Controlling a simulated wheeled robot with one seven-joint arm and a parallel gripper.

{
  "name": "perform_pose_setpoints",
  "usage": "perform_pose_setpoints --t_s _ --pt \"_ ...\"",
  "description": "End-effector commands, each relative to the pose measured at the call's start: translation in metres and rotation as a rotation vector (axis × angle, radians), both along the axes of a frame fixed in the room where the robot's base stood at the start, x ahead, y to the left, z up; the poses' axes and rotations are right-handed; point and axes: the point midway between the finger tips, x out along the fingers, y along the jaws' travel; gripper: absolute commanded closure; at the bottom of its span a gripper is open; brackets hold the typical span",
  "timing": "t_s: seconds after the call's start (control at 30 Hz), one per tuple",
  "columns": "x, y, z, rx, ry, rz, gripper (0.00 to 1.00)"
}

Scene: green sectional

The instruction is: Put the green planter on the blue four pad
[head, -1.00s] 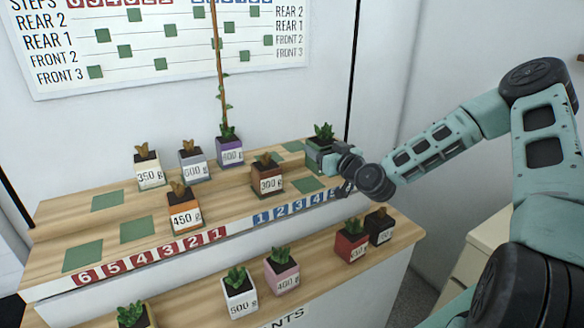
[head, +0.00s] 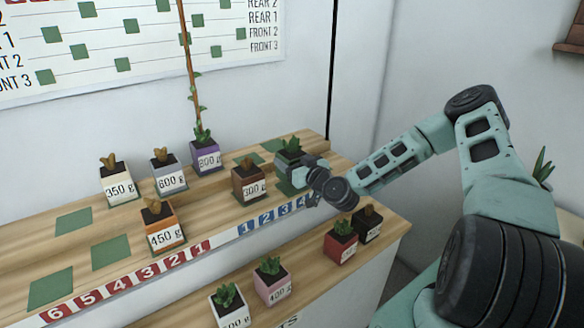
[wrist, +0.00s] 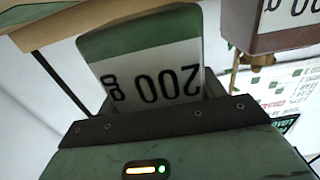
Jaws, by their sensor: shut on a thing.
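The green planter, labelled 200 g in the wrist view (wrist: 140,35), is held at the right end of the stepped wooden stand; it also shows in the head view (head: 291,158) with a leafy plant. My gripper (head: 306,168) is shut on it from the right. In the wrist view the planter appears upside down against my gripper (wrist: 155,108). A green pad (head: 286,188) lies just below the planter in the picture, by the blue numbers, partly hidden by my gripper. The blue 4 label (head: 303,202) is beside my gripper. I cannot tell whether the planter touches the stand.
A brown 300 g planter (head: 248,186) stands close to the left; it also shows in the wrist view (wrist: 235,25). A purple 800 g planter (head: 206,156) with a tall stem is behind. Red (head: 341,246) and black (head: 368,224) planters stand on the lower shelf.

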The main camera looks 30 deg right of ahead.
Motion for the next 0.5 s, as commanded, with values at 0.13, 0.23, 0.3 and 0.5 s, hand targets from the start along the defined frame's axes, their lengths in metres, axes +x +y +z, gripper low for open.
perform_pose_setpoints --t_s 0.13,0.23,0.3,0.5 --pt "0.000 0.000 -0.020 0.004 0.002 -0.002 0.60" --pt "0.000 0.000 -0.026 0.001 0.000 -0.002 0.60" --pt "0.000 0.000 -0.028 0.000 0.000 -0.001 0.60" --pt "0.000 0.000 -0.028 0.000 0.000 -0.001 0.60"
